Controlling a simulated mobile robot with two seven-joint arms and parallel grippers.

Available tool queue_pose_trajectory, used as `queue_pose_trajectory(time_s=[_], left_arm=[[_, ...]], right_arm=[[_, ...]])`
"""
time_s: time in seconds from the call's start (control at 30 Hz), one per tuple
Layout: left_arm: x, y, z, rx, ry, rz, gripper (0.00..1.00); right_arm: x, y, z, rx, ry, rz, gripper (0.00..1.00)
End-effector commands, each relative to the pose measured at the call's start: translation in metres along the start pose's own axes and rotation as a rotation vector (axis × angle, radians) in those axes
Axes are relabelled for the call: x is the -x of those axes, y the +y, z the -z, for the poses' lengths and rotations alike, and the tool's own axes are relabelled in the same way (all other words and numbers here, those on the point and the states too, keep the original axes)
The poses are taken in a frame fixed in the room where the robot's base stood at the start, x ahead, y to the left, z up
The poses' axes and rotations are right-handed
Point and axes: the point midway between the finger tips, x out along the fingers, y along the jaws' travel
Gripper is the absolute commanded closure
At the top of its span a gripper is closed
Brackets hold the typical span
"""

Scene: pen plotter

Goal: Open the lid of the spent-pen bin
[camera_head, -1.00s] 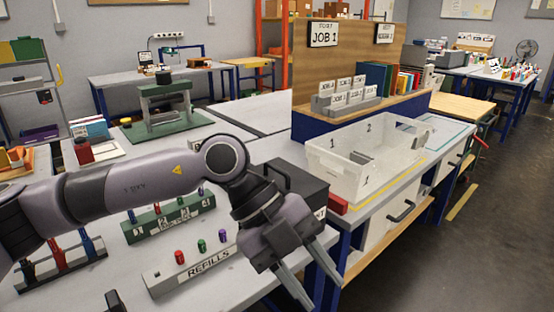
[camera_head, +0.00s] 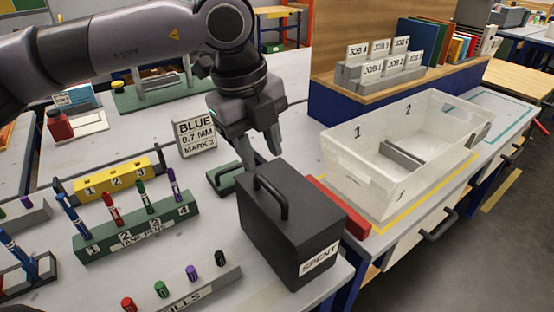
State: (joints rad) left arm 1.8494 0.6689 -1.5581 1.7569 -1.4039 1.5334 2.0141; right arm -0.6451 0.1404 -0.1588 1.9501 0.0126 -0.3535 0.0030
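The spent-pen bin (camera_head: 318,245) is a dark box with a white SPENT label on its front, standing near the table's right edge. Its lid (camera_head: 300,200) is down, with a raised arched handle (camera_head: 270,193) on its left part. My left gripper (camera_head: 262,157) is just behind the bin, above and beyond the handle, fingers pointing down and apart with nothing seen between them. It appears clear of the handle. My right gripper is not in view.
A red block (camera_head: 338,208) lies against the bin's right side, beside a clear tray (camera_head: 372,188). A green block (camera_head: 225,178) and the BLUE sign (camera_head: 195,132) stand behind left. The green pen rack (camera_head: 135,228) and refill row (camera_head: 190,292) are left and in front.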

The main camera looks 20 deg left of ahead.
Motion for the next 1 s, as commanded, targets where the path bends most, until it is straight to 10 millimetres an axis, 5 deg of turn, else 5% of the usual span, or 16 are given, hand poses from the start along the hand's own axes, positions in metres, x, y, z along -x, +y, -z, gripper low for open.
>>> queue_pose_trajectory(time_s=[0.5,0.87,1.0], left_arm=[[-0.062,0.0,0.0,0.0,0.0,-0.002,0.6],[-0.071,0.0,0.0,0.0,0.0,0.0,0.6],[-0.071,0.0,0.0,0.0,0.0,0.0,0.99]], right_arm=[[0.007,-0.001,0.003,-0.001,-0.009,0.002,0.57],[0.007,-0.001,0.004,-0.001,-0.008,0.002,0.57],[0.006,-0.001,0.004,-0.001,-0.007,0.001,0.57]])
